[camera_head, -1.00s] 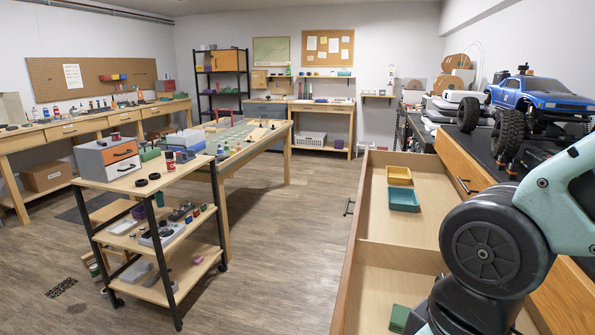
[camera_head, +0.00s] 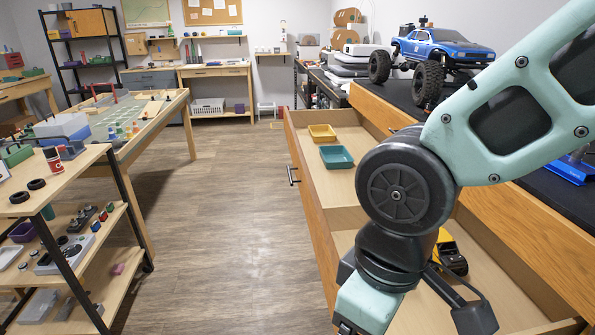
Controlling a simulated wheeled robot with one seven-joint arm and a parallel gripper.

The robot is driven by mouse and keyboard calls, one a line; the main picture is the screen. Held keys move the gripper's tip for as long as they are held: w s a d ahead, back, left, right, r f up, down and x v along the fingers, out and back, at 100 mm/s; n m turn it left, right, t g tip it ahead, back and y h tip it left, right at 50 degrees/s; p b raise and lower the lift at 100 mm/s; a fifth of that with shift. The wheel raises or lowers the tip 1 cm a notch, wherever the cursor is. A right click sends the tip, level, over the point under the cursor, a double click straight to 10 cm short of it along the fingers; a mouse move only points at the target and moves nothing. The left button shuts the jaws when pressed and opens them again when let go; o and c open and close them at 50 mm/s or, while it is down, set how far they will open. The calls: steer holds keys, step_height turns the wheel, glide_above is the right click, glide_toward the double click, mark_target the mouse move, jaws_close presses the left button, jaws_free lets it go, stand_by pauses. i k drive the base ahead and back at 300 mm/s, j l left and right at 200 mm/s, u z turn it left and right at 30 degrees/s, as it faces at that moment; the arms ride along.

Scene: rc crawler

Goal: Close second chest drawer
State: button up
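A wide wooden chest drawer (camera_head: 318,205) stands pulled far out on the right side of the view. Its front panel faces left, with a dark handle (camera_head: 292,176) on its outer face. Inside lie a yellow tray (camera_head: 322,133), a teal tray (camera_head: 337,157) and a yellow and black object (camera_head: 450,252) partly behind my arm. My arm reaches down across the drawer and hides part of its interior. My gripper's fingers are out of view at the bottom edge, so I cannot see whether they touch the drawer.
A blue toy truck (camera_head: 440,48) stands on the dark chest top (camera_head: 400,93) behind the drawer. A shelved cart (camera_head: 125,185) is at the left, with a long worktable (camera_head: 188,125) behind it. Bare wooden floor (camera_head: 225,230) lies between cart and drawer.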

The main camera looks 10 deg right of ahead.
mark_target(522, 302)
steer(key=i+j+z, duration=0.2)
steer(key=j, duration=0.25)
steer(key=i+j, duration=0.1)
steer(key=j, duration=0.6)
steer(key=i+j, duration=0.15)
steer(key=j, duration=0.2)
steer(key=i+j, duration=0.4)
steer(key=i+j+z, duration=0.1)
steer(key=i+j, duration=0.3)
steer(key=j, duration=0.25)
steer(key=i+j, duration=0.1)
steer(key=i, duration=1.6)
steer(key=i+l+z, duration=0.05)
